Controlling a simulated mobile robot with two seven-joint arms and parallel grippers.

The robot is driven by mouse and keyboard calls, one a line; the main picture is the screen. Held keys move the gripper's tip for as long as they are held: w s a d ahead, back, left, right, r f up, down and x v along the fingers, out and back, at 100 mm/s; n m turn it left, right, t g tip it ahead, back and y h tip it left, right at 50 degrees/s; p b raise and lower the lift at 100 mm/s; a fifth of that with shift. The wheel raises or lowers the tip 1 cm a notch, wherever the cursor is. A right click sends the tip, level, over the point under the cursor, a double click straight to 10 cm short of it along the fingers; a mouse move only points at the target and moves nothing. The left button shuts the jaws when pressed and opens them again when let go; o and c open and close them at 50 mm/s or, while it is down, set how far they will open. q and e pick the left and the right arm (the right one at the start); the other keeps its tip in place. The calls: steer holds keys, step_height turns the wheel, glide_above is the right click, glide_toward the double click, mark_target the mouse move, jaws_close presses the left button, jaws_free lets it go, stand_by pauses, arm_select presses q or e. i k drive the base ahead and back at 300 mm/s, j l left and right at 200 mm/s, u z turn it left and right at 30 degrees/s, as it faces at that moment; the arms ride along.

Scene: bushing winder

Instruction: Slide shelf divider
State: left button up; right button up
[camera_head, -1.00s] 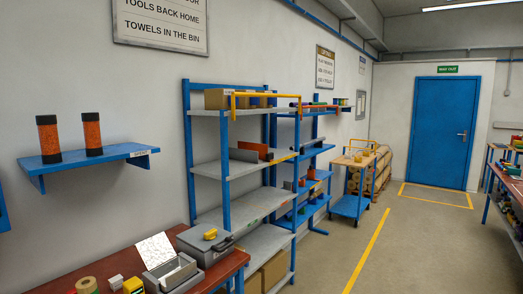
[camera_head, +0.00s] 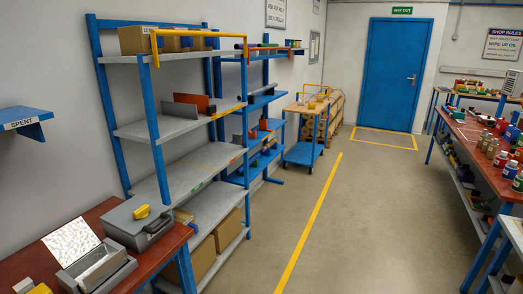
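A grey shelving rack with blue posts stands along the left wall. On its middle shelf (camera_head: 150,129) stand a grey upright plate (camera_head: 180,109) and an orange upright plate (camera_head: 195,101), which look like dividers. I cannot tell how they are fixed to the shelf or which one is the task's divider. Neither of my grippers is in view.
A red bench (camera_head: 70,245) with a grey toolbox (camera_head: 138,221) is at the front left. Brown boxes (camera_head: 138,40) sit on the rack's top shelf. A wooden-topped cart (camera_head: 304,109) stands beyond it. A loaded bench (camera_head: 476,137) is at right. The floor aisle between is clear.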

mark_target(202, 101)
steer(key=i+l+z, duration=0.1)
steer(key=i+z, duration=0.2)
steer(key=i, duration=0.45)
steer(key=i+z, duration=0.25)
steer(key=i, duration=0.5)
